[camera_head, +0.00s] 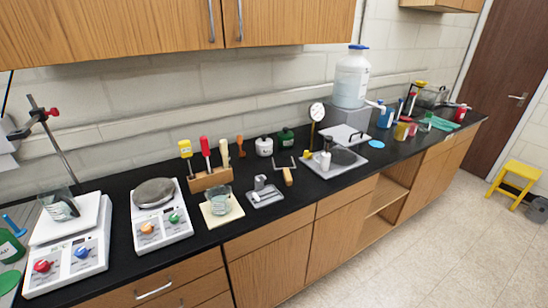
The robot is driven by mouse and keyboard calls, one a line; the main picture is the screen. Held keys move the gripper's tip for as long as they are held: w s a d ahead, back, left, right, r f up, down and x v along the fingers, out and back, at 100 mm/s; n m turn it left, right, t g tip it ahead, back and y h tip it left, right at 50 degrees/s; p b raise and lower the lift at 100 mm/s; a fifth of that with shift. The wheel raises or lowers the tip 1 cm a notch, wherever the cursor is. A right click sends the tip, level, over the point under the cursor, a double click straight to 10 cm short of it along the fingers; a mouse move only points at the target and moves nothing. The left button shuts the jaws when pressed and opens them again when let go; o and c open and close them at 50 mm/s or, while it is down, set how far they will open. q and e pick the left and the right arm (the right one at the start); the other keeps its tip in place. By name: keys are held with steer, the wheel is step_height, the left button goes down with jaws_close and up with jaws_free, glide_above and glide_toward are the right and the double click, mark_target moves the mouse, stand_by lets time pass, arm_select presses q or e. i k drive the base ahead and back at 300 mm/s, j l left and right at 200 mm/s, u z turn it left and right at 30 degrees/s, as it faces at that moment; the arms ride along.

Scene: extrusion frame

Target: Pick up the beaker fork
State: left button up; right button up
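What looks like the beaker fork (288,177) lies on the black counter near the middle of the head view. It has a short wooden handle pointing toward the front edge and thin metal prongs spread toward the wall. It lies between a small grey metal tray (266,198) on its left and a flat grey plate device (337,168) on its right. Neither of my grippers is in view, and nothing touches the fork.
A wooden rack (209,180) with coloured-handled tools and a beaker (220,200) on a pale pad stand to the left. Two hotplates (160,226) (68,262) stand farther left. A large white jug (351,78) stands behind right. Wall cabinets (150,28) overhang the counter.

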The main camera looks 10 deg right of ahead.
mark_target(288, 177)
steer(key=i+l+u, duration=0.1)
steer(key=l+u, duration=0.25)
steer(key=l, duration=0.55)
steer(key=l+u, duration=0.35)
steer(key=l, duration=0.6)
steer(key=k+l+u, duration=0.1)
steer(key=l+u, duration=0.3)
steer(key=l, duration=0.5)
